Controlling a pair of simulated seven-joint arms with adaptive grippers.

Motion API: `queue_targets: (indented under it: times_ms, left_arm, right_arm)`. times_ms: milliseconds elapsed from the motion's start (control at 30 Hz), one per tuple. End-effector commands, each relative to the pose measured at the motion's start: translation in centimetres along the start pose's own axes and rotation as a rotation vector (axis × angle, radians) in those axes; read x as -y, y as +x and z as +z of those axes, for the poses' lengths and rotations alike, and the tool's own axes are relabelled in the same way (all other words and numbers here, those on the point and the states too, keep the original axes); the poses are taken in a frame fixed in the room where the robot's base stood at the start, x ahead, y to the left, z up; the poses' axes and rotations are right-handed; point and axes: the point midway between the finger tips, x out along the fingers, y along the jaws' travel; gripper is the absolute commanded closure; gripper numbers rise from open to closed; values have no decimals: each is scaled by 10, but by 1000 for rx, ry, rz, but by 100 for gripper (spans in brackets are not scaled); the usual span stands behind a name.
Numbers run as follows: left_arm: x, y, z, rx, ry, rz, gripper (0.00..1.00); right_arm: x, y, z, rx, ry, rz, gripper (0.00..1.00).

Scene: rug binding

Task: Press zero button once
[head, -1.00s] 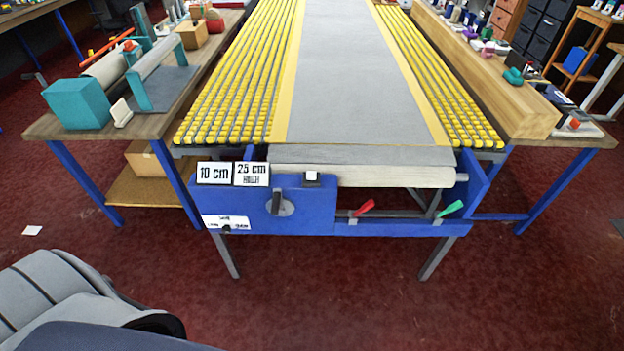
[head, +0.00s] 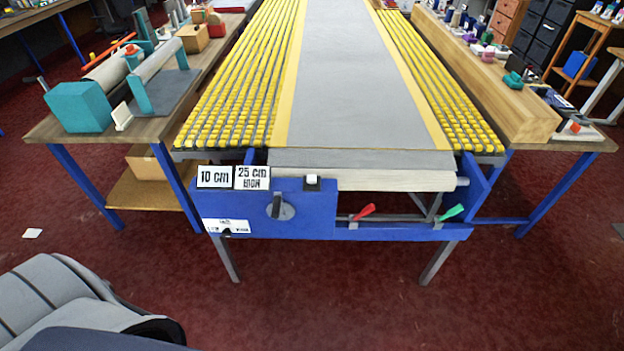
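A blue control panel (head: 315,222) is fixed to the front of the long roller table. A small white button (head: 312,180) on a black base sits on the panel's top edge. No "zero" marking on it is readable. To its left stand a white "10 cm" sign (head: 214,177) and a "25 cm" sign (head: 252,177) with smaller blurred text. A dark rotary knob (head: 277,208) is on the panel's face. A white label (head: 227,227) with unreadable print and a black part is at the lower left. Neither of my grippers is in view.
A red lever (head: 364,212) and a green lever (head: 451,212) sit right of the panel. Grey material (head: 362,100) covers the table between yellow rollers (head: 225,115). Side benches flank it; a teal block (head: 78,107) is on the left one.

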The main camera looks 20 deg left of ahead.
Motion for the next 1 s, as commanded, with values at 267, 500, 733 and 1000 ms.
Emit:
queue_targets:
  times_ms: [267,500,733,1000]
  left_arm:
    - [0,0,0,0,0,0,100]
    - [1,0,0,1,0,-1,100]
    - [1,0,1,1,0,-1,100]
    - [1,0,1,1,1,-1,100]
  right_arm:
    - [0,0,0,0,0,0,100]
    - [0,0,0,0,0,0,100]
    - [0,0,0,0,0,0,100]
    - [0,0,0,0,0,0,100]
